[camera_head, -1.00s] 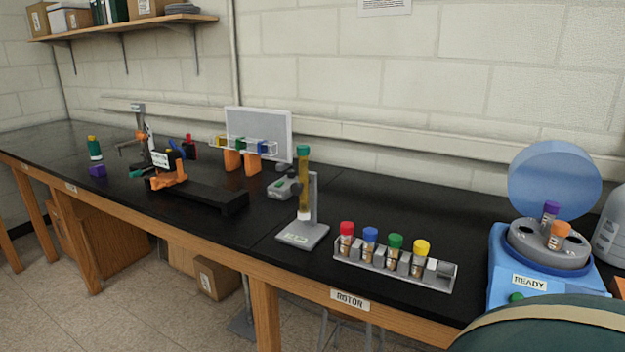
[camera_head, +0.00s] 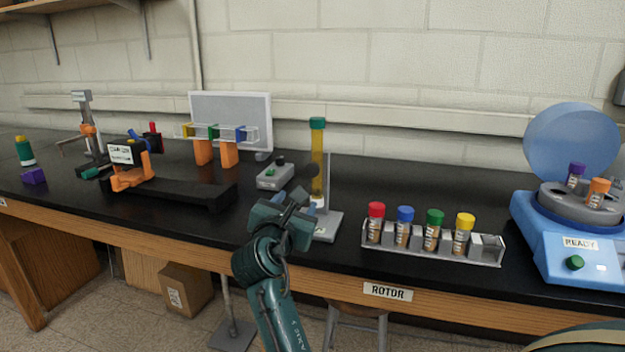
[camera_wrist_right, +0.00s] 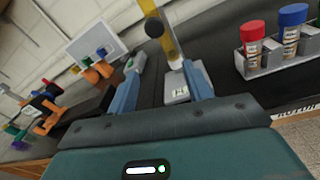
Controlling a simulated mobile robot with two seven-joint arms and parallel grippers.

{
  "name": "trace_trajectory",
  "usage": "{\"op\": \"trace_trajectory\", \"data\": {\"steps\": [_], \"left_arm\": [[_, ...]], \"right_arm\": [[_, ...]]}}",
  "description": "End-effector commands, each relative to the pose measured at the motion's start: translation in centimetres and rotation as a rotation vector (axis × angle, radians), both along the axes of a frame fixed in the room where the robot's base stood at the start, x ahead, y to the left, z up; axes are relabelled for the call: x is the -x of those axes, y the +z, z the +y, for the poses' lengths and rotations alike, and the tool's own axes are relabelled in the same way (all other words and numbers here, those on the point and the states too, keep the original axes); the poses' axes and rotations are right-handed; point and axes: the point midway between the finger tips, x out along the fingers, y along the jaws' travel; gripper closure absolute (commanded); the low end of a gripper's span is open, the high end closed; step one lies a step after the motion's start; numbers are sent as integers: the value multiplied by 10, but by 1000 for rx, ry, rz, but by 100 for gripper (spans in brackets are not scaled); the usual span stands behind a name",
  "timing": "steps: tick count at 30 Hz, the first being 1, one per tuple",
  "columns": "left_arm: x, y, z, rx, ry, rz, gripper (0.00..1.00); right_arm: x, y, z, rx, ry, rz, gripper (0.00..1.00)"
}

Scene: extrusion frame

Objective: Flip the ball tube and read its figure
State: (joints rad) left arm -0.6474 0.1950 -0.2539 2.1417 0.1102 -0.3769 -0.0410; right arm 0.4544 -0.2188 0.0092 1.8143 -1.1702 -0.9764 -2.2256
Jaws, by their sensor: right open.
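The ball tube (camera_head: 317,172) is a tall amber tube with a green cap, upright on a grey stand with a flat base plate (camera_head: 328,226). My right gripper (camera_head: 296,206) is in front of the tube's lower part, hiding some of it. In the right wrist view the open fingers (camera_wrist_right: 162,95) are apart and empty, with the tube (camera_wrist_right: 166,42) beyond and above their tips. A round black part (camera_wrist_right: 154,27) shows against the tube there. The tube's cap is out of that view. No figure on the tube is readable. My left gripper is not in view.
A rack (camera_head: 436,252) of several capped vials stands right of the stand, near the front edge. A blue centrifuge (camera_head: 551,242) with raised lid is farther right. A small grey device (camera_head: 272,179) and a black rail (camera_head: 190,193) lie left. The bench behind the rack is clear.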

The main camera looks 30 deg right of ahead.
Motion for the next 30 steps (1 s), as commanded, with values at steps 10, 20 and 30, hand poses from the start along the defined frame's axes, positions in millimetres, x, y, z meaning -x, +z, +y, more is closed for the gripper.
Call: {"op": "trace_trajectory", "data": {"steps": [10,20,30], "left_arm": [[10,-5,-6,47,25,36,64],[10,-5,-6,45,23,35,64],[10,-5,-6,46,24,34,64]], "right_arm": [[-1,32,2,207,-70,171,49],[-43,32,-48,206,-70,169,49],[-76,32,-86,204,-68,167,49]]}}
